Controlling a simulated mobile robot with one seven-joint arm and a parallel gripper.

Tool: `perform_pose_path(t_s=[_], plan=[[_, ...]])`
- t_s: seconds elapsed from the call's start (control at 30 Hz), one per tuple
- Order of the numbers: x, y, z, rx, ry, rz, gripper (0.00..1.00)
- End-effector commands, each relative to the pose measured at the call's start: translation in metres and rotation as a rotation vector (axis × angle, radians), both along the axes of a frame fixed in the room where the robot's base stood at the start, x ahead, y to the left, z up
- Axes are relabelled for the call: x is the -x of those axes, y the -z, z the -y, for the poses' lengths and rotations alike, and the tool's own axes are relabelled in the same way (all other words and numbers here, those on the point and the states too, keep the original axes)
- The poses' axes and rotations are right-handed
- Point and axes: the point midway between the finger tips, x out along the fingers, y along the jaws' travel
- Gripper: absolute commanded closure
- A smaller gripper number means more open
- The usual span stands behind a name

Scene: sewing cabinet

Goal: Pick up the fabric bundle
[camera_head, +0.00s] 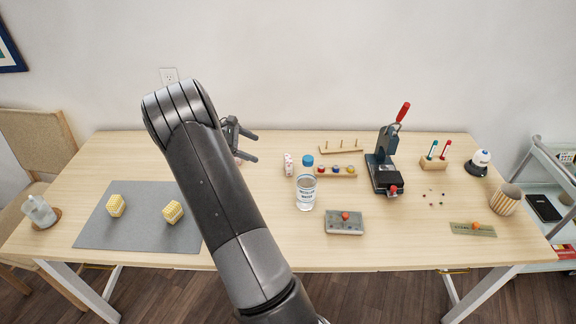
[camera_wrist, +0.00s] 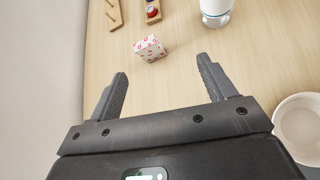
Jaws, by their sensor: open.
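A small white block-like bundle with a pink pattern (camera_head: 288,164) stands on the table right of my gripper (camera_head: 256,148). In the wrist view the bundle (camera_wrist: 149,48) lies just beyond the fingertips of my gripper (camera_wrist: 163,68), left of the middle of the gap.
A press with a red handle (camera_head: 386,172) is farther right. In the wrist view a white bowl (camera_wrist: 300,128) is close to the right finger.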

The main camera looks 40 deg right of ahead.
Motion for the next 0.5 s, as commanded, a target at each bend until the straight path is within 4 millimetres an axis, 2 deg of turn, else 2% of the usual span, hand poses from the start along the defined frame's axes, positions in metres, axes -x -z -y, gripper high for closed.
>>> perform_pose_path(t_s=[0.03,0.2,0.3,0.5], plan=[[-0.004,0.016,0.009,0.016,-0.012,-0.050,0.24],[-0.012,0.052,0.035,0.064,-0.058,-0.191,0.24],[-0.015,0.066,0.044,0.081,-0.076,-0.247,0.24],[-0.016,0.076,0.054,0.096,-0.089,-0.292,0.24]])
